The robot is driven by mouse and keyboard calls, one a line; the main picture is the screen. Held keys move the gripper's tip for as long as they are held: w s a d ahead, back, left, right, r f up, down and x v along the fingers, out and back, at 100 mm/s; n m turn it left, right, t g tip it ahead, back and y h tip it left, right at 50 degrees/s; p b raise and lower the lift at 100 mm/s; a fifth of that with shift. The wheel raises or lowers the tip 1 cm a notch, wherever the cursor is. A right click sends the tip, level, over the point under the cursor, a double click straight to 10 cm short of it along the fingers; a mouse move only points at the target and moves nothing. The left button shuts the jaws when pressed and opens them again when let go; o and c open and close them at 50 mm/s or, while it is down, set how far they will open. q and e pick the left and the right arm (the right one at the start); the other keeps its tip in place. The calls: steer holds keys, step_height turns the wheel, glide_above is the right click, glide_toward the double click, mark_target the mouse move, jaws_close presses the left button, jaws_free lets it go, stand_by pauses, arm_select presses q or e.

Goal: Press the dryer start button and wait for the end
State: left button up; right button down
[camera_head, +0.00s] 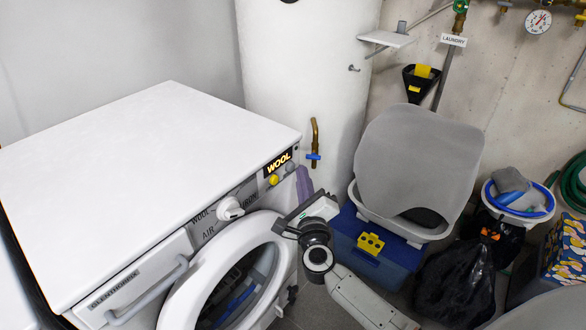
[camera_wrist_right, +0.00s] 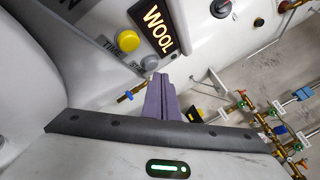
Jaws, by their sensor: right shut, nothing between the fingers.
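The white dryer (camera_head: 150,165) stands at the left in the head view. Its front panel has a white knob (camera_head: 229,208), a lit display (camera_head: 278,162) reading WOOL, a yellow button (camera_head: 273,180) and a grey button (camera_head: 290,167). In the right wrist view the lit display (camera_wrist_right: 157,29), the yellow button (camera_wrist_right: 141,41) and the grey button (camera_wrist_right: 150,62) show close up. My right gripper (camera_head: 302,172) has purple fingers, shut and empty, just beside the grey button. Its fingertips (camera_wrist_right: 158,76) point toward that button in the wrist view; whether they touch is unclear. My left gripper is out of view.
The dryer's round door (camera_head: 180,295) is below the panel, with blue things behind it. A white tank (camera_head: 305,70) stands behind. To the right are a blue box (camera_head: 350,235) under a grey-lidded bin (camera_head: 420,160), black bags (camera_head: 455,285) and a bucket (camera_head: 518,197).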

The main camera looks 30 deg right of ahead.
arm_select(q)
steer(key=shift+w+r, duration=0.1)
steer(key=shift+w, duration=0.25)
arm_select(e)
steer(key=shift+w+a, duration=0.1)
steer(key=shift+w, duration=0.1)
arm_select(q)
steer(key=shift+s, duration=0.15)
arm_select(e)
steer(key=shift+w+a, duration=0.1)
steer(key=shift+w, duration=0.2)
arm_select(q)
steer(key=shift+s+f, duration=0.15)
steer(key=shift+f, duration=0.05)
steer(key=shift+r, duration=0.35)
arm_select(e)
steer(key=shift+s+d, duration=0.3)
steer(key=shift+s, duration=0.5)
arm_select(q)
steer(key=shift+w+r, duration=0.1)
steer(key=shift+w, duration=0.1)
